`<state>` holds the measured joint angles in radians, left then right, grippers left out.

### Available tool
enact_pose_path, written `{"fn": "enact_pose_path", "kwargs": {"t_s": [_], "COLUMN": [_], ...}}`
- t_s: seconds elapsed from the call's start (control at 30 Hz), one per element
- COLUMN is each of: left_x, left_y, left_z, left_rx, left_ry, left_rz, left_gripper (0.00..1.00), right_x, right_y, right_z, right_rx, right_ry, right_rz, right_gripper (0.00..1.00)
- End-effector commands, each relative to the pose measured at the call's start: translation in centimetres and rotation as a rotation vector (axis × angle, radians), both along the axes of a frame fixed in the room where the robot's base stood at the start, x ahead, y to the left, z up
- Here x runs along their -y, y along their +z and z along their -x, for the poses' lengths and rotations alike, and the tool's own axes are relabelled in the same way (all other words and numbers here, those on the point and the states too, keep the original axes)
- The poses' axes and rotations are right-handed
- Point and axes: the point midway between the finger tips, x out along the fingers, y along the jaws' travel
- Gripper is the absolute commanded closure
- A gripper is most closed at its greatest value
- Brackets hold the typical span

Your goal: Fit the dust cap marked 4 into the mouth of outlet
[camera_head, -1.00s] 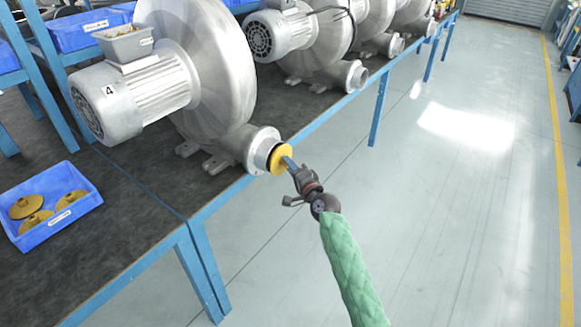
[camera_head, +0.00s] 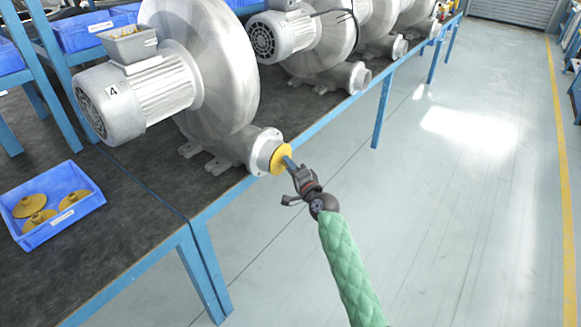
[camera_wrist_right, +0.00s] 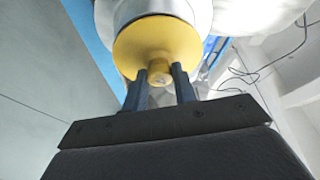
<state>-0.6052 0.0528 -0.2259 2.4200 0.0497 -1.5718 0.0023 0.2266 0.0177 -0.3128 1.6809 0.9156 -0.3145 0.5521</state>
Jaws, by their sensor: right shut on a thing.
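The yellow dust cap (camera_head: 280,159) is at the mouth of the outlet (camera_head: 262,147) of the nearest blower (camera_head: 205,75), whose motor bears a 4. It sits flush or nearly so against the outlet's round flange; how deep it is inside cannot be told. My right gripper (camera_head: 291,165) is shut on the cap's knob. In the right wrist view the two dark fingers (camera_wrist_right: 160,78) hold the knob of the yellow cap (camera_wrist_right: 150,45), with the pale outlet behind it. Any mark on the cap is not readable. My left gripper is not in view.
A blue bin (camera_head: 52,228) with several yellow caps stands on the dark bench top (camera_head: 110,240) at the left. More blowers (camera_head: 300,35) line the bench behind. The floor (camera_head: 430,220) to the right is clear.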

Motion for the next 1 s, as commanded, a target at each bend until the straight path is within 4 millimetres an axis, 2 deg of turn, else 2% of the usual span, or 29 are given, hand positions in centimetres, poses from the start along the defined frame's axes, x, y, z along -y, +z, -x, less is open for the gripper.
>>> {"fn": "enact_pose_path", "kwargs": {"t_s": [1.0], "left_x": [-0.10], "left_y": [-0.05], "left_z": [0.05], "left_rx": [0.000], "left_ry": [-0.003], "left_rz": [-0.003], "left_gripper": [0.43], "right_x": [-0.50], "right_y": [-0.02], "right_z": [-0.34], "right_rx": [0.000], "right_ry": [0.000], "right_rz": [0.000], "right_gripper": [0.95]}}
